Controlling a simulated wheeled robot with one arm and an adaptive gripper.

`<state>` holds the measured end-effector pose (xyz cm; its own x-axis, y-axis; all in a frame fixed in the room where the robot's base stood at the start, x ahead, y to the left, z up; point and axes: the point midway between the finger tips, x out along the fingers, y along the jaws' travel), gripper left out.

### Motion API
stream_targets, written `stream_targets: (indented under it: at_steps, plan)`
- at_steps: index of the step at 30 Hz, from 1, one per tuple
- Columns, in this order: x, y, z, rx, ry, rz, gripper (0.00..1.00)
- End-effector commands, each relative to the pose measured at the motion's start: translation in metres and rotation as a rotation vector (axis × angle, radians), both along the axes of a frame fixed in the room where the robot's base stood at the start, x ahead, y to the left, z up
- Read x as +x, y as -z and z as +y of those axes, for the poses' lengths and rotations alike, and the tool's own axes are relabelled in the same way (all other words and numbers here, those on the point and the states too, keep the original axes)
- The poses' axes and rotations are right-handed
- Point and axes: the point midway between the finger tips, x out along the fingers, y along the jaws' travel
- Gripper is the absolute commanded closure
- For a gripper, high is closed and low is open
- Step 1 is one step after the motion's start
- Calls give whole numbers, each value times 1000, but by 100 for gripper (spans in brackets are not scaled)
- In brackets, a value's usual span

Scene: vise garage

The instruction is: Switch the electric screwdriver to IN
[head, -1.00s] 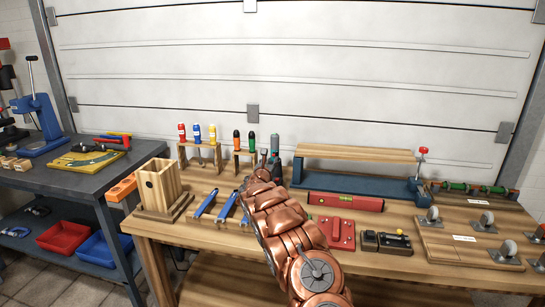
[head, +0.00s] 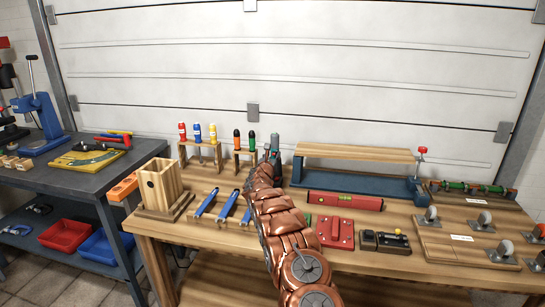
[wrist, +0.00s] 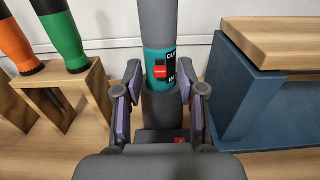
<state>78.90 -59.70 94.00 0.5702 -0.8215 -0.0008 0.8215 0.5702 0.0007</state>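The electric screwdriver (wrist: 160,25) stands upright in the wrist view, grey with a teal band. The band carries the word OUT above and IN below, partly cut off at its right edge. My gripper (wrist: 166,88) is open, one finger on each side of the screwdriver's lower part, with visible gaps. In the head view the screwdriver's top (head: 275,142) shows beyond my arm, which hides the rest.
A wooden rack with orange and green-handled tools (wrist: 62,38) is close on the left. A blue bench with a wooden top (wrist: 262,100) is close on the right.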

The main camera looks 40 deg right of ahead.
Motion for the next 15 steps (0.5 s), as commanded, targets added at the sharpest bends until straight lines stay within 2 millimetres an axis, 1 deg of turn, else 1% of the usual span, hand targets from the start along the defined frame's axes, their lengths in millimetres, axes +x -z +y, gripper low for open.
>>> stream_targets:
  at_steps: [5,15]
  plan:
    - [0,0,0,0,0,0,61]
    - [0,-1,0,0,0,0,97]
